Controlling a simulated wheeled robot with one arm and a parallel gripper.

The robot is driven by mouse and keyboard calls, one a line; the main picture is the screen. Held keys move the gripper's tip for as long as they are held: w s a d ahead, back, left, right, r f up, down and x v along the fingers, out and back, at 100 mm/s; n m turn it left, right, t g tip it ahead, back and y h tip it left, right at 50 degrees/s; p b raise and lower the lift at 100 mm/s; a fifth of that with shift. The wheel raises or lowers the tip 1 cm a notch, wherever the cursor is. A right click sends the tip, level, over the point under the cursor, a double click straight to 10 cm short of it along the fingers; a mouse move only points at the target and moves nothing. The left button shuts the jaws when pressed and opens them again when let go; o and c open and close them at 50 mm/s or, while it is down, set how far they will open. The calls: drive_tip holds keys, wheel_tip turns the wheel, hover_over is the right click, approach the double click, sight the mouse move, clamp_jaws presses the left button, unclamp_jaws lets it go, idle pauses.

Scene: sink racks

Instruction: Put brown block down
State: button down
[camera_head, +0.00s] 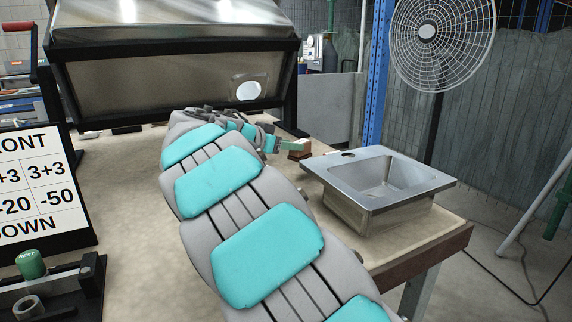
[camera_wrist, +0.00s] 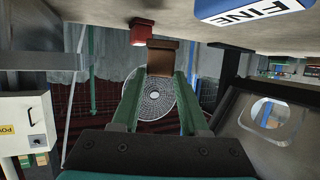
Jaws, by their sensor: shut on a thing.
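The brown block (camera_wrist: 162,58) is between the tips of my green-fingered gripper (camera_wrist: 161,74) in the wrist view, which is upside down. My gripper is shut on it. In the head view, my gripper (camera_head: 293,146) reaches over the far right part of the table, behind the sink, with the brown block (camera_head: 299,155) at its tips. The block is at or very close to the tabletop; I cannot tell whether it touches. My arm hides part of the table.
A small red block (camera_wrist: 143,33) is on the table beside the brown block. A steel sink (camera_head: 380,185) stands at the right edge. A blue-and-white "FINE" box (camera_wrist: 255,10) and a dark-framed metal hood (camera_head: 175,75) are nearby. A sign (camera_head: 40,190) stands left.

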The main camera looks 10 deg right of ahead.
drive_tip(key=shift+f, duration=2.45)
drive_tip(key=shift+f, duration=0.2)
drive_tip(key=shift+c, duration=2.1)
unclamp_jaws()
drive_tip(key=shift+r, duration=0.15)
drive_tip(key=shift+r+p, duration=0.2)
drive_tip(key=shift+p, duration=0.1)
drive_tip(key=b+v, duration=0.1)
drive_tip(key=v, duration=1.1)
drive_tip(key=shift+a+f+b, duration=0.1)
drive_tip(key=shift+f+b, duration=0.1)
drive_tip(key=shift+b, duration=0.2)
